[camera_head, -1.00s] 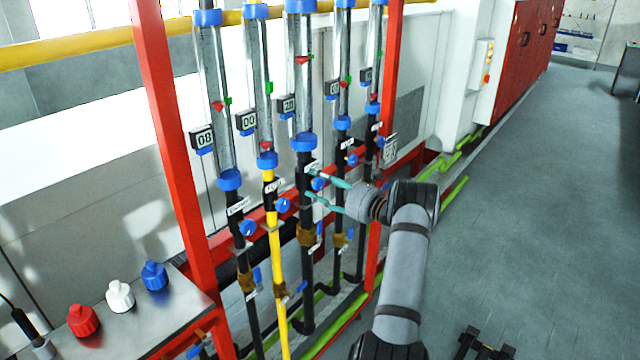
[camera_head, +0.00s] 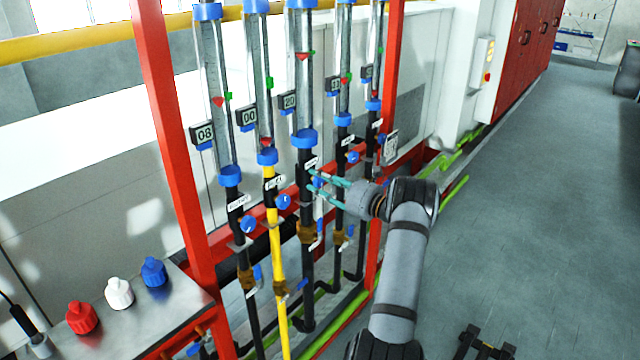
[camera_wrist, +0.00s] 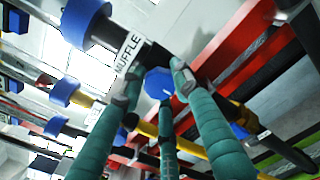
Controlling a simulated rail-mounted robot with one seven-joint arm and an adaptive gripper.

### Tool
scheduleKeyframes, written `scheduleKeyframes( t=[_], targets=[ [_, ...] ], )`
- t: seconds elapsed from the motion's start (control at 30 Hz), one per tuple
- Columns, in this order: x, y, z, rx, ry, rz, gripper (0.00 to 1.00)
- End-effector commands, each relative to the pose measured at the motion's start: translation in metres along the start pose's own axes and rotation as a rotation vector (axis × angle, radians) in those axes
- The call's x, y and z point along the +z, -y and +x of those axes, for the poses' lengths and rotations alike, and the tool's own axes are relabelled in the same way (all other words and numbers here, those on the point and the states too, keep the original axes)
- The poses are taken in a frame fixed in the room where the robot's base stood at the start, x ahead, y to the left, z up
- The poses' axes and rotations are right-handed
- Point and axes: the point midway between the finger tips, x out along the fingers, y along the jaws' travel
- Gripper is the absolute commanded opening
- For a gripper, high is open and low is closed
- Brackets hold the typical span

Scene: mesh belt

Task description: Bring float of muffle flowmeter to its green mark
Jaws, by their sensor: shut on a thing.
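The muffle flowmeter is the third tube (camera_head: 303,95) from the left in the head view. Its red float (camera_head: 303,57) looks about level with the green mark (camera_head: 312,53), or very slightly below it. The display (camera_head: 289,101) beside it seems to read 20. The label MUFFLE (camera_wrist: 128,52) shows in the wrist view, on the black pipe. My gripper (camera_head: 315,181) is at this pipe, below the tube. Its teal fingers are shut on the blue valve knob (camera_wrist: 158,83), which shows between the fingertips in the wrist view and is partly hidden in the head view.
Similar flowmeters stand close on both sides, with blue knobs (camera_head: 283,202) on their pipes. A red frame post (camera_head: 172,150) stands at the left. A metal bench (camera_head: 150,318) with red, white and blue caps is at lower left. The floor at right is mostly clear.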

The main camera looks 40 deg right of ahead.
Motion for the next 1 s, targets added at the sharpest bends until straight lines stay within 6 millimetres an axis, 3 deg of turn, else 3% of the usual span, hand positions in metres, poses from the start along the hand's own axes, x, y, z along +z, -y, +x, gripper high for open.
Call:
scheduleKeyframes(
  t=[0.2, 0.23, 0.53, 0.83, 1.0],
  targets=[
    [0.005, 0.001, -0.001, -0.003, 0.011, 0.003, 0.05],
    [0.006, 0.001, -0.001, -0.003, 0.012, 0.002, 0.32],
    [0.004, 0.001, 0.000, -0.002, 0.007, 0.002, 0.50],
    [0.002, 0.001, -0.001, -0.002, 0.005, 0.003, 0.50],
    [0.002, 0.002, -0.018, -0.005, 0.005, 0.005, 0.50]
  ],
)
